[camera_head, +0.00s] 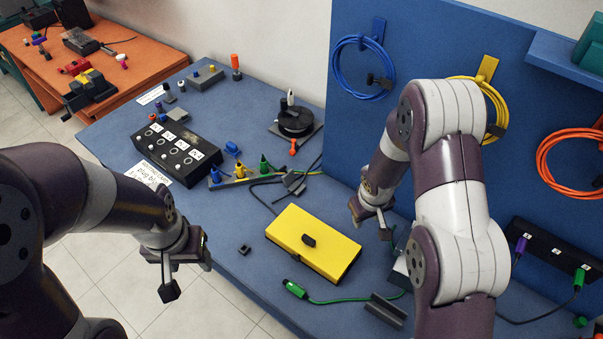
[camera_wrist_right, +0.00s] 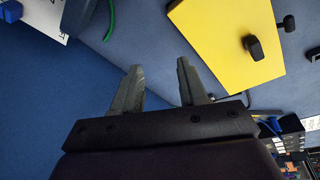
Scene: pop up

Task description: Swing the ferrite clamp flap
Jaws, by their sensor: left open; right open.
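I cannot tell for sure which thing is the ferrite clamp. A dark grey angled block (camera_head: 386,310) lies by the green cable (camera_head: 340,300) at the front of the table. A grey hinged-looking piece (camera_head: 294,183) lies by black cables further back. My right gripper (camera_head: 370,222) is open and empty above the table, right of the yellow box (camera_head: 316,240); its two fingers (camera_wrist_right: 158,82) stand apart in the right wrist view, where the yellow box (camera_wrist_right: 222,40) also shows. My left gripper (camera_head: 184,272) is open and empty near the table's front-left edge.
A black panel with knobs (camera_head: 176,150) stands at the left back. A blue pegboard wall (camera_head: 440,50) with coiled blue (camera_head: 364,68), yellow and orange (camera_head: 560,165) cables rises behind. A small black part (camera_head: 243,249) lies left of the yellow box, with free table around it.

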